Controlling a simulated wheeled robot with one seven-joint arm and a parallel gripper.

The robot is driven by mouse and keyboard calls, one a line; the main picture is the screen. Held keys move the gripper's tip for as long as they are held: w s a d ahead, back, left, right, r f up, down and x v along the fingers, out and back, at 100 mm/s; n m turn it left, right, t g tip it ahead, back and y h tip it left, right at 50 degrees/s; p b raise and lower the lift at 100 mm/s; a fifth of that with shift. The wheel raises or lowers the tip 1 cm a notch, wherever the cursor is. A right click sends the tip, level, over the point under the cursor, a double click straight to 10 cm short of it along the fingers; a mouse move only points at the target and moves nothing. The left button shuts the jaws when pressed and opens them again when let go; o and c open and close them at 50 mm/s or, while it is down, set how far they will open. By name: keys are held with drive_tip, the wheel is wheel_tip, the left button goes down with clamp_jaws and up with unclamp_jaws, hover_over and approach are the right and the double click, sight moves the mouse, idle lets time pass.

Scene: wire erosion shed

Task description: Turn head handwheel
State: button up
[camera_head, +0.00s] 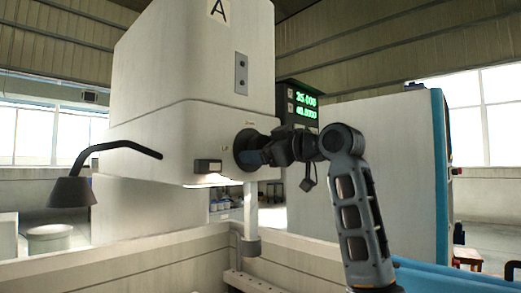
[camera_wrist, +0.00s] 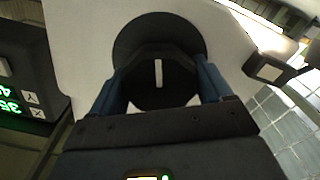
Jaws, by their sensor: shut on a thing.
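The head handwheel (camera_head: 246,147) is a dark round wheel on the side of the white machine head (camera_head: 190,130). In the wrist view the handwheel (camera_wrist: 158,30) shows as a dark disc with a smaller dark hub and a pale upright mark (camera_wrist: 158,73) on it. My gripper (camera_wrist: 160,85) has one blue-grey finger on each side of the hub and is shut on it. In the head view my gripper (camera_head: 262,156) reaches the wheel from the right. The finger contact faces are partly hidden.
A display (camera_head: 304,104) with green digits stands behind my arm. A dark lamp (camera_head: 75,188) on a curved arm is at left. A small dark box (camera_head: 208,166) sits on the head beside the wheel. Pale tank walls (camera_head: 130,262) run below; a white cabinet (camera_head: 400,150) stands at right.

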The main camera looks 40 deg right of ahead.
drive_tip(key=o, duration=1)
drive_tip(key=shift+s+d+b, duration=0.1)
drive_tip(key=shift+s+b, duration=0.95)
drive_tip(key=shift+s, duration=2.85)
